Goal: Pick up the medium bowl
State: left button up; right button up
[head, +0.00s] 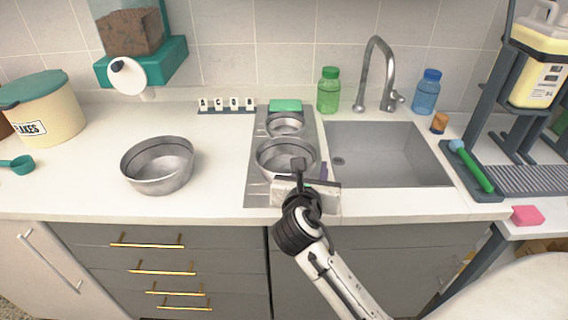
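The medium bowl (270,160) is a round grey metal bowl on a grey mat (258,188), left of the sink. My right gripper (299,168) is at the bowl's near right rim, coming from the front. One dark finger shows over the bowl's rim; the other is not clear, so I cannot tell whether it is open or shut, or whether it touches the rim. The gripper hides the bowl's near right side. A larger metal bowl (157,165) sits on the counter to the left. A smaller one (285,123) sits behind the medium bowl. My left gripper is not in view.
A green sponge (286,105) lies behind the small bowl. The sink (395,150) with its tall faucet (374,62) is to the right. A green bottle (328,90) and blue bottle (426,92) stand behind it. The counter between the large bowl and mat is clear.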

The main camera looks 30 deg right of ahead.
aim_at(314, 162)
jog(key=shift+x, duration=3.05)
jog(key=shift+f, duration=0.1)
grip_shut()
